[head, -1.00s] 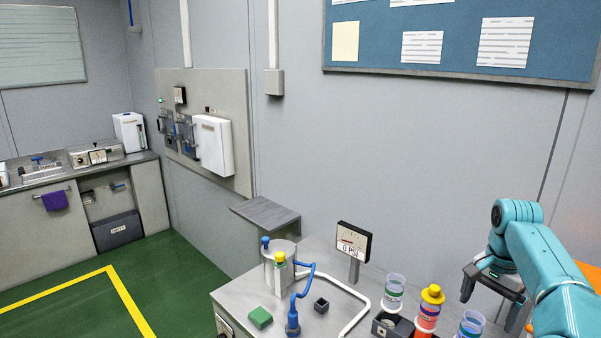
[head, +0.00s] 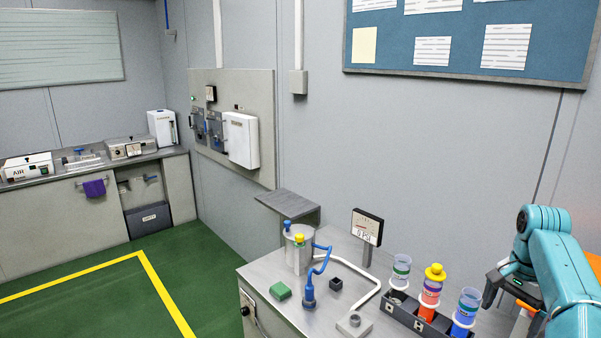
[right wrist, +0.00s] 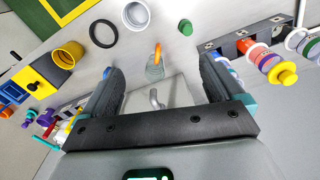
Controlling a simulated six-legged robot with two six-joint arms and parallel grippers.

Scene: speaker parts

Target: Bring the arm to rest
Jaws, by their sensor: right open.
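My right arm comes in from the right edge of the head view, teal, with its dark gripper (head: 497,290) beside the row of cylinders at the bench's right end. In the right wrist view, my right gripper (right wrist: 158,82) has its two dark fingers wide apart with nothing held between them. Bench parts show beyond the fingers, including a small orange-tipped clear piece (right wrist: 156,64). My left gripper is not in view.
Green floor lies open to the left.

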